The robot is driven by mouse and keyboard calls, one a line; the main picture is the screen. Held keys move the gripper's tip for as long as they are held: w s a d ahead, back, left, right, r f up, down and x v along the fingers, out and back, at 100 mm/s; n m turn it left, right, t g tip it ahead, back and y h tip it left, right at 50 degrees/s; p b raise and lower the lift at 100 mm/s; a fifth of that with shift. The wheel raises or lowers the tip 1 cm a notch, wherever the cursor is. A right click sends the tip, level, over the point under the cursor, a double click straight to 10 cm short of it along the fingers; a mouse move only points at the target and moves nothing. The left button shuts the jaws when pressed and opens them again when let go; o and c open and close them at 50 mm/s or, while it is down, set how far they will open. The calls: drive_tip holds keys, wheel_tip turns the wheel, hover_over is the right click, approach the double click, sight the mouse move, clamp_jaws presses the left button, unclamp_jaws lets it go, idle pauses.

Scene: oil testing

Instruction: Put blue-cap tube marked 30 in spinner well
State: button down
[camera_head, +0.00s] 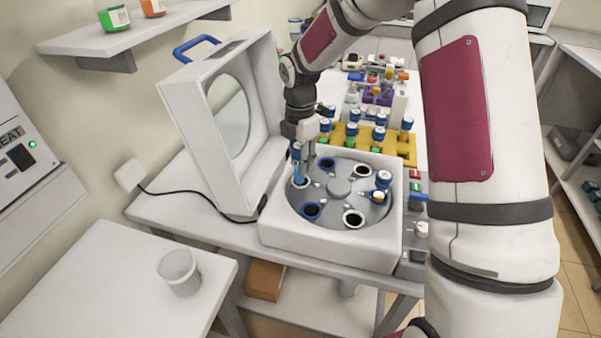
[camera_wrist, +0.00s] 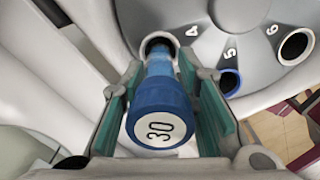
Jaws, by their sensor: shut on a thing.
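The blue-cap tube marked 30 (camera_wrist: 160,118) is in my gripper, and its cap faces the wrist camera. In the head view the tube (camera_head: 297,162) hangs nearly upright at the left side of the spinner rotor (camera_head: 330,218). My gripper (camera_head: 299,143) is shut on the tube, with a finger on each side in the wrist view. The tube's lower end is at the mouth of a well (camera_wrist: 157,42) beside the number 4; I cannot tell how deep it is. A dark well with a blue rim (camera_wrist: 230,81) lies by number 5.
The spinner's white lid (camera_head: 215,120) stands open at the left. Another blue-cap tube (camera_head: 383,180) sits in the rotor's right side. A yellow rack (camera_head: 400,150) with several tubes stands behind. A white cup (camera_head: 178,270) is on the front-left table.

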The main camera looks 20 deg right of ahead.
drive_tip(key=shift+f, duration=2.05)
drive_tip(key=c, duration=1.5)
unclamp_jaws()
drive_tip(key=shift+r, duration=0.1)
